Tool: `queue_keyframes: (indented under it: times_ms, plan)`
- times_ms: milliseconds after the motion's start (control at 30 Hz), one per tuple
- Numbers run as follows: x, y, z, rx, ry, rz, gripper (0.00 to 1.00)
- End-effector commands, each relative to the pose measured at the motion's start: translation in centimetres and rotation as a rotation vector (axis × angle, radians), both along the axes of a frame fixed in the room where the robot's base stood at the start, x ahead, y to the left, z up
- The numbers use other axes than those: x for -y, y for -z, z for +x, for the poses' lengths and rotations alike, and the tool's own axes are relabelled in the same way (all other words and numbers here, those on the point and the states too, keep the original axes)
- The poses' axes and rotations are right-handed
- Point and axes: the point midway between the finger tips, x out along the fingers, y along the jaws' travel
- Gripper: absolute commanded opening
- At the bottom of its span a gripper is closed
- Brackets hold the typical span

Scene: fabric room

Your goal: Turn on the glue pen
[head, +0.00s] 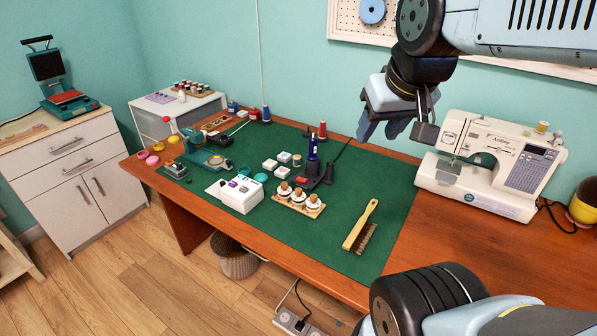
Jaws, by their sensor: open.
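What looks like the glue pen (313,152) is a dark blue, upright, narrow-topped piece on a black stand on the green mat (340,215). A small red part (302,180), perhaps a switch, shows at the front left of the stand; its position is too small to read. A black cable or rod rises from the stand toward the upper right. My gripper (396,124) is open and empty. It hangs in the air to the upper right of the pen in the picture, in front of the wall and left of the sewing machine, apart from the pen.
A white sewing machine (490,165) stands on the table's right. A blue hand press (205,155) stands farther left. The mat's right side is mostly clear.

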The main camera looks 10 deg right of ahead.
Motion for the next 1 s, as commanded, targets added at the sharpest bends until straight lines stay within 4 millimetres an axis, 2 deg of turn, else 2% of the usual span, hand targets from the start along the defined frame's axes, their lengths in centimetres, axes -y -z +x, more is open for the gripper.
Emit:
queue_keyframes:
  times_ms: [33, 167, 467, 767, 1000]
  plan:
    - [0.0, 0.0, 0.4, -0.006, -0.005, -0.005, 0.4]
    - [-0.2, 0.1, 2.2, -0.024, -0.035, -0.03, 0.28]
    - [-0.6, 0.7, 7.9, -0.077, -0.139, -0.096, 0.0]
    - [-1.1, 2.6, 13.7, -0.131, -0.254, -0.142, 0.0]
    - [-1.2, 4.9, 18.3, -0.169, -0.348, -0.162, 0.0]
